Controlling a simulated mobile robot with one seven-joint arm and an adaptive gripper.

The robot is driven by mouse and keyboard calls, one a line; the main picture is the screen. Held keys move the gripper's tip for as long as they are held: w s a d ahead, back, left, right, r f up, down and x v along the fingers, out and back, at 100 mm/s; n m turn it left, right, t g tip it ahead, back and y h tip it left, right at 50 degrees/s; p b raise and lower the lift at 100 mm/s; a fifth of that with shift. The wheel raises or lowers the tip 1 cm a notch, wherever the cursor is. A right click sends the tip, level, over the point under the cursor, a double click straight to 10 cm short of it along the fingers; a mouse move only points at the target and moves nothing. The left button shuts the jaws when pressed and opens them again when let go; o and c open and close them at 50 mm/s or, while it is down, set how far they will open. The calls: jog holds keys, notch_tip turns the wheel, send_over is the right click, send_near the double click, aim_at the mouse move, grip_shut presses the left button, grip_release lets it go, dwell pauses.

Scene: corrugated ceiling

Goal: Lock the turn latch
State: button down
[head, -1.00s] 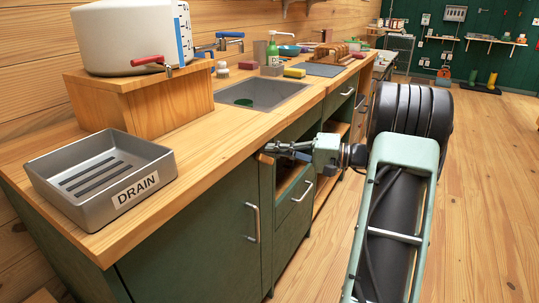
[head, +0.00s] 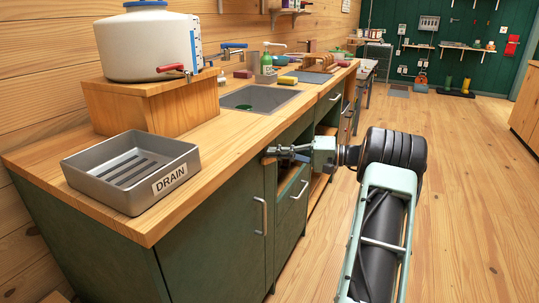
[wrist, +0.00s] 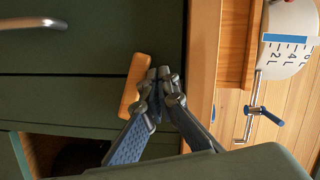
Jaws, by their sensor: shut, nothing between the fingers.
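The turn latch appears as a small wooden bar (wrist: 133,86) on the dark green cabinet front in the wrist view, slightly tilted from the picture's vertical. My gripper (wrist: 160,76) is shut and empty, its fingertips close beside the bar's right side. I cannot tell whether they touch it. In the head view my gripper (head: 270,154) is at the cabinet front just below the counter edge, and the latch is largely hidden behind it.
The wooden counter (head: 225,132) overhangs the cabinet. A metal handle (head: 264,216) is below my gripper. A drain tray (head: 133,170), a white tank (head: 150,45) with a red-handled tap and a sink (head: 258,98) are on the counter. The floor at right is clear.

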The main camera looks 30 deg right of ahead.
jog(key=shift+a, duration=0.15)
jog(key=shift+s+d, duration=0.1)
jog(key=shift+d, duration=0.25)
jog(key=v, duration=1.1)
jog(key=shift+s, duration=0.3)
